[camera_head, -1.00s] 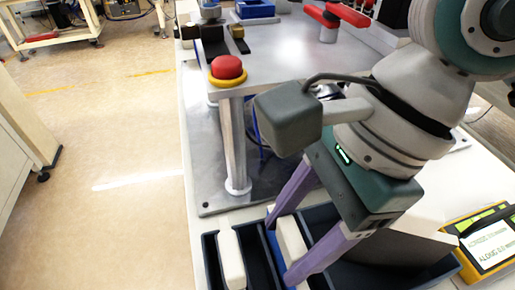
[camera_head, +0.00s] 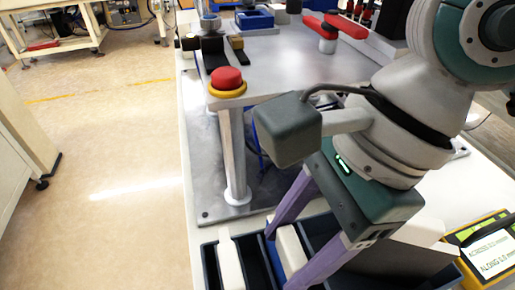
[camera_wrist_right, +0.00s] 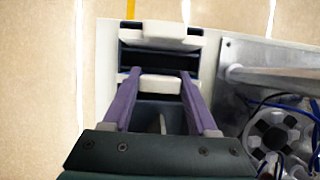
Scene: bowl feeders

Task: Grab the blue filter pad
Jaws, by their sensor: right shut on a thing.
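A pale block (camera_head: 291,250) with a blue strip (camera_head: 271,254) along its left side sits at a dark bin near the bottom of the head view. The blue strip may be the filter pad or a bin wall; I cannot tell. My right gripper (camera_head: 279,260) comes down from the right, its two purple fingers spanning the pale block. In the right wrist view the block (camera_wrist_right: 161,82) lies between the fingertips, and the right gripper (camera_wrist_right: 160,80) appears shut on it. Its underside is hidden. My left gripper is not in view.
A similar pale block (camera_head: 230,262) stands in the neighbouring bin to the left. A metal table with a red button (camera_head: 226,79) and a leg (camera_head: 234,155) stands behind the bins. A yellow-framed device (camera_head: 488,255) is at the right. Open floor lies left.

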